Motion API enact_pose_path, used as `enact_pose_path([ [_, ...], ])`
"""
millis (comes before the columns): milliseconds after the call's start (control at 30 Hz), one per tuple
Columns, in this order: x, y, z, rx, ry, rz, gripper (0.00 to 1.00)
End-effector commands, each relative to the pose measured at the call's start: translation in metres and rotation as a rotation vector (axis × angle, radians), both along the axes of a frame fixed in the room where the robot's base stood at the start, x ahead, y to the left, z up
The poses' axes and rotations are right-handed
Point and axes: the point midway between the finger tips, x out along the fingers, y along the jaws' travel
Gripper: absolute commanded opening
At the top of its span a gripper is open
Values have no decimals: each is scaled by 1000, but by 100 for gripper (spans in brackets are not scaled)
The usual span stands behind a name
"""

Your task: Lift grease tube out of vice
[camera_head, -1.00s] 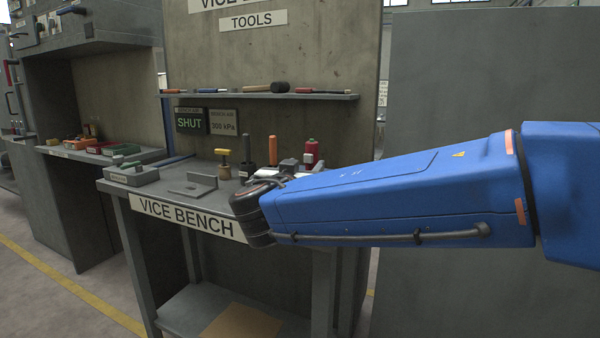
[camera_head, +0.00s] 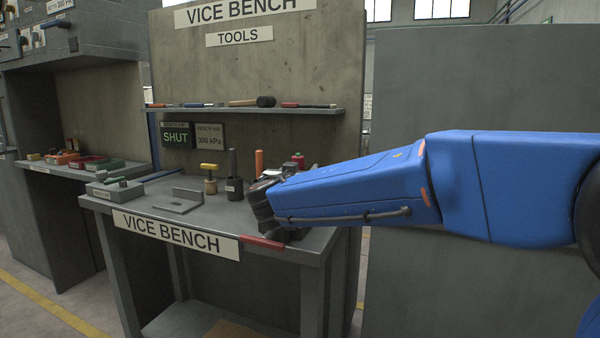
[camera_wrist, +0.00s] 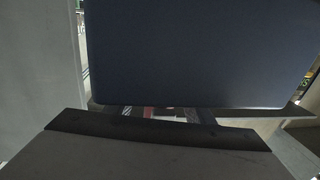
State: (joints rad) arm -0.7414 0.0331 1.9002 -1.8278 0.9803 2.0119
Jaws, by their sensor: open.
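My gripper (camera_head: 264,208) is at the right end of the vice bench (camera_head: 190,212), its fingers mostly hidden by my blue arm in the head view. In the wrist view its fingers (camera_wrist: 168,115) show only in part, apart from each other, with no held thing visible between them. The vice (camera_head: 290,232) is mostly hidden behind my wrist; a red handle (camera_head: 262,242) sticks out at the bench's front edge. I cannot make out the grease tube for certain. A red container (camera_head: 298,160) shows just behind my arm. A small reddish patch shows between the fingers in the wrist view.
A yellow-topped tool (camera_head: 210,178), a dark cylinder (camera_head: 234,182) and an orange handle (camera_head: 258,162) stand close left of my wrist. A grey angle plate (camera_head: 180,203) lies farther left. A tool shelf (camera_head: 250,109) hangs above. A large dark panel (camera_wrist: 200,50) fills much of the wrist view.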

Motion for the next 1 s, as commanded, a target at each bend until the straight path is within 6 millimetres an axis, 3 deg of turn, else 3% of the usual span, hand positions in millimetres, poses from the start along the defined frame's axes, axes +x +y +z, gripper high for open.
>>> enact_pose_path([
  [167,0,0,0,0,0,0,48],
  [367,0,0,0,0,0,0,0],
  [1000,-2,1,3,0,-1,0,0],
])
